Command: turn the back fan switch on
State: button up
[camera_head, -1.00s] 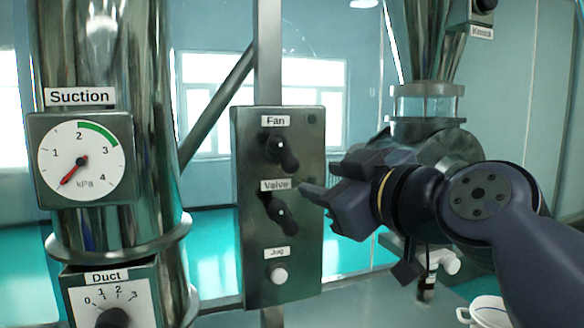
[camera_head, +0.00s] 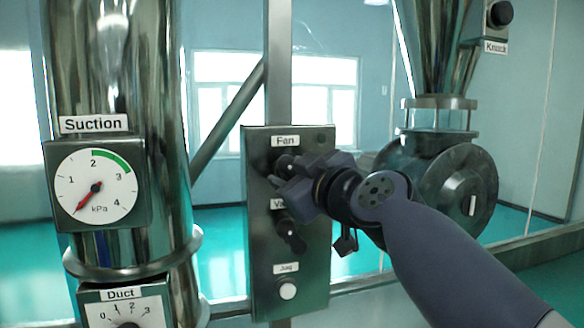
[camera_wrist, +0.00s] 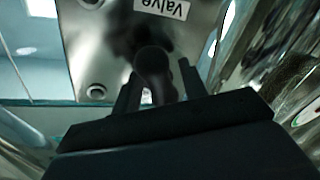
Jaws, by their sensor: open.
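The fan switch (camera_head: 285,163) is a black rotary knob under the "Fan" label on the upper part of the metal control panel (camera_head: 257,230). In the head view its lower part is covered by my gripper (camera_head: 279,174). In the wrist view, which is upside down, the fan switch (camera_wrist: 156,75) stands between the two dark fingers of my gripper (camera_wrist: 157,90). The jaws are open, one finger on each side of the knob. I cannot tell whether either finger touches it.
The valve switch (camera_head: 291,236) and the white jog button (camera_head: 288,291) sit below on the same panel. A suction gauge (camera_head: 96,188), its needle low, and a duct dial (camera_head: 126,310) are on the left by a shiny metal pipe. A round metal housing (camera_head: 470,190) stands right.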

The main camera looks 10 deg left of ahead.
jog(key=shift+c, duration=0.2)
grip_shut()
dwell(0.3)
jog(key=shift+f+m+b, duration=0.15)
jog(key=shift+m+b, duration=0.15)
jog(key=shift+b, duration=0.15)
jog(key=shift+f+m+b, duration=0.15)
jog(key=shift+m+b, duration=0.75)
jog(key=shift+b, duration=0.25)
jog(key=m+b, duration=0.2)
jog(key=shift+m+t, duration=0.4)
jog(key=m, duration=0.2)
jog(key=m+t+b, duration=0.1)
jog(key=shift+r+m, duration=0.2)
jog(key=shift+m, duration=0.2)
jog(key=shift+d+r+m+t, duration=0.1)
jog(key=shift+m+t, duration=0.5)
jog(key=shift+m, duration=1.3)
jog(key=shift+m+p, duration=0.3)
